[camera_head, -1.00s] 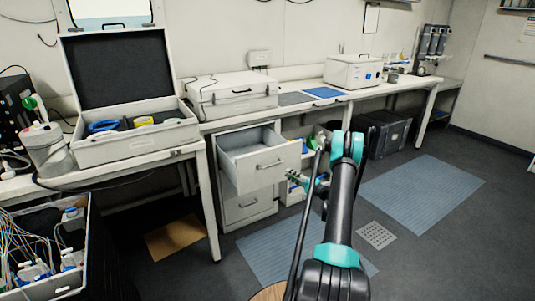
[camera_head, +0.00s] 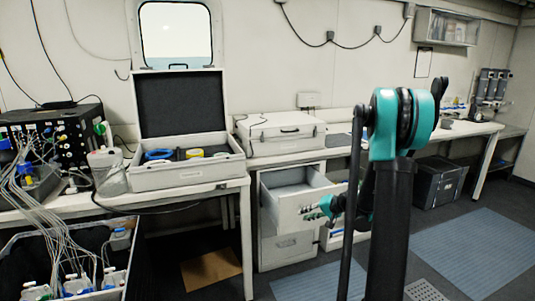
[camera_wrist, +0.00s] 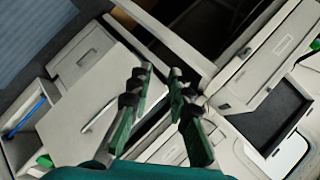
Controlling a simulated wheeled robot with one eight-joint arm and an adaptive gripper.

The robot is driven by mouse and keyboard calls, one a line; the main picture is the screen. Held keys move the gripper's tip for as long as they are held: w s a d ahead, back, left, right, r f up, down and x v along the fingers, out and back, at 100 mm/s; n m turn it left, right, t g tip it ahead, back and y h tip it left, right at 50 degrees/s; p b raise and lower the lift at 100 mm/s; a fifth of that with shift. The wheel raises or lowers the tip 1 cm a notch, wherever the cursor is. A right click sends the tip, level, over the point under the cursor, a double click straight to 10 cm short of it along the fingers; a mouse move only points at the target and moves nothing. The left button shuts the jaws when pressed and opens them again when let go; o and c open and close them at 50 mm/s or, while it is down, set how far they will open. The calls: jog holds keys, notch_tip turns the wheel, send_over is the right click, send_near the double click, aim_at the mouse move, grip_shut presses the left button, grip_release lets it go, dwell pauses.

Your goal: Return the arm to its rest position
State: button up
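My arm (camera_head: 392,215) rises in the right half of the head view, with its teal and black elbow joint high and close to the camera. My gripper (camera_head: 322,208) is small and partly hidden behind my arm there, in front of the open drawer (camera_head: 310,212). In the wrist view my gripper (camera_wrist: 158,76) has its two green and black fingers apart, with nothing between them. The drawer unit and bench appear tilted beyond the fingers. How far the gripper is from the drawer front cannot be told.
An open case (camera_head: 190,173) with a blue and a yellow roll stands on the left bench. A closed white case (camera_head: 280,137) sits on the bench behind the drawer. A crate of tubes and bottles (camera_head: 118,285) is at lower left. Blue floor mats (camera_head: 480,255) lie at right.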

jog(key=s+d+f+n+g+h, duration=0.1)
jog(key=s+h, duration=0.3)
jog(key=s, duration=1.2)
jog(key=s+d+f+n+g+h, duration=0.1)
jog(key=s+d+n+h, duration=0.1)
jog(key=s, duration=1.4)
jog(key=shift+s+n+g+h, duration=0.35)
jog(key=shift+n+h, duration=0.15)
jog(key=shift+h, duration=0.6)
